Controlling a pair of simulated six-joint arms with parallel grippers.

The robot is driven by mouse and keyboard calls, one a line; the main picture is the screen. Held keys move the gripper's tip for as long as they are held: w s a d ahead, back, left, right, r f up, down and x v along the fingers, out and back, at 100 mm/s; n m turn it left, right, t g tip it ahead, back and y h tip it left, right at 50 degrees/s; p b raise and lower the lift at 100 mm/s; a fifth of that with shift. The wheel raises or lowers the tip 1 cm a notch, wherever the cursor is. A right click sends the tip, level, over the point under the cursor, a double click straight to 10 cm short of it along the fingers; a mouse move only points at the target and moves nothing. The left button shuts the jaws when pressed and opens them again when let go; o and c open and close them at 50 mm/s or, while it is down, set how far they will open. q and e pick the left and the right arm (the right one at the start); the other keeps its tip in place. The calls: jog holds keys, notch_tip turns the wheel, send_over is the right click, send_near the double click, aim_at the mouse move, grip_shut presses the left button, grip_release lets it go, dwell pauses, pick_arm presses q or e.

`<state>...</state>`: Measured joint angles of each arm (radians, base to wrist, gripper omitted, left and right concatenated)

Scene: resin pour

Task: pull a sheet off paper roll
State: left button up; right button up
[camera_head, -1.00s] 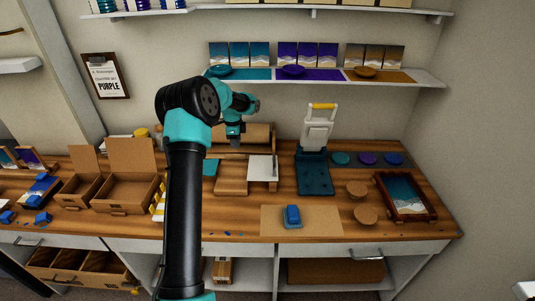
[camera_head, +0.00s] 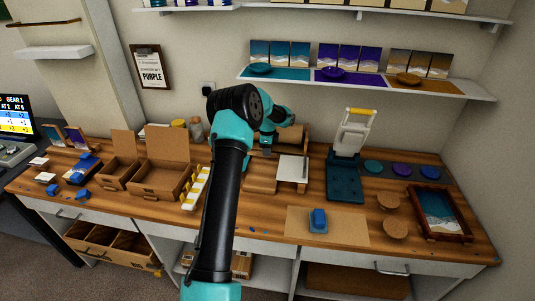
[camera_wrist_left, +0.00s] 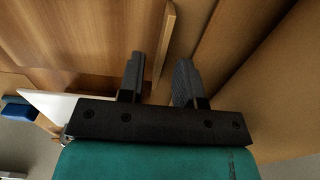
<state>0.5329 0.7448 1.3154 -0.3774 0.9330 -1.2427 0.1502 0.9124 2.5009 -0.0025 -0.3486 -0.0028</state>
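The brown paper roll (camera_head: 293,134) lies across the back of the bench, partly hidden by my left arm. A wooden stand (camera_head: 262,172) with a white plate (camera_head: 292,168) is in front of it. My left gripper (camera_head: 267,152) points down at the left part of the roll. In the left wrist view, its two fingers (camera_wrist_left: 159,78) are apart. A thin tan strip (camera_wrist_left: 165,45) shows between and beyond them; I cannot tell whether it is paper or wood. A large brown surface, probably the roll (camera_wrist_left: 275,85), fills the right side. My right gripper is not in view.
Open cardboard boxes (camera_head: 160,182) stand left of my arm. A blue-green stand with a white upright (camera_head: 347,178) is to the right of the roll. A blue block (camera_head: 318,220) rests on a brown sheet (camera_head: 347,225) in front. A framed picture (camera_head: 440,212) lies at the right.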

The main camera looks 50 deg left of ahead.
pick_arm(q)
jog(key=shift+f, duration=1.05)
grip_shut()
